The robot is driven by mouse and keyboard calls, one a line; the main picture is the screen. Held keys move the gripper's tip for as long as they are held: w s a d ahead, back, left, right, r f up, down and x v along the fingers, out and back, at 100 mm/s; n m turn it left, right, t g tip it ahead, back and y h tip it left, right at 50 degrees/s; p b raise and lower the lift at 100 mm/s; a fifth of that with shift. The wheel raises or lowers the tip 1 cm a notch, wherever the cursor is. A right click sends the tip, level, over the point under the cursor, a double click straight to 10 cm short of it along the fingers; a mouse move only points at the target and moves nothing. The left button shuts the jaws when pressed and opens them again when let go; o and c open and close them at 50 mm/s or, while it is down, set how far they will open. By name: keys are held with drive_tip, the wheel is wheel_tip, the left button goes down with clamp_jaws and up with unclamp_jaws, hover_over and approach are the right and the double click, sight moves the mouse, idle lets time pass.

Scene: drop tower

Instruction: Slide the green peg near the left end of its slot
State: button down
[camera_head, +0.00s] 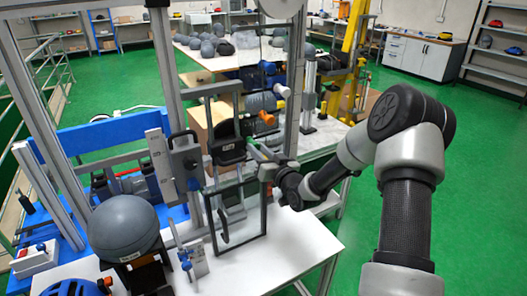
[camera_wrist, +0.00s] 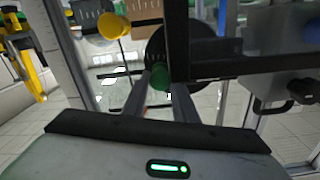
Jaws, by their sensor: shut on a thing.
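The green peg (camera_wrist: 160,76) shows in the wrist view between the two fingertips of my gripper (camera_wrist: 163,86), which is shut on it. Just beyond the peg is a dark rounded part (camera_wrist: 182,48), partly covered by a black bar. The slot itself is not clearly visible, so I cannot tell where along it the peg sits. In the head view my gripper (camera_head: 268,170) is at the tower's glass-paned frame, and the peg is too small or hidden to make out.
A black-edged glass panel (camera_head: 264,212) stands below my gripper on the white table (camera_head: 302,250). A grey dome (camera_head: 122,226) sits at the front left. Metal uprights (camera_head: 168,70) stand close around. A yellow knob (camera_wrist: 114,27) shows in the wrist view. Green floor is open at right.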

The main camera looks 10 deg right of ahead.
drive_tip(key=c, duration=1.4)
unclamp_jaws()
drive_tip(key=shift+s+a, duration=0.2)
drive_tip(key=shift+a, duration=0.45)
drive_tip(key=shift+c, duration=0.2)
drive_tip(key=shift+w+d, duration=0.1)
drive_tip(key=shift+d, duration=0.05)
drive_tip(key=b+v, duration=0.1)
drive_tip(key=v, duration=1.6)
drive_tip(key=shift+s+d, duration=0.15)
drive_tip(key=shift+s, duration=0.05)
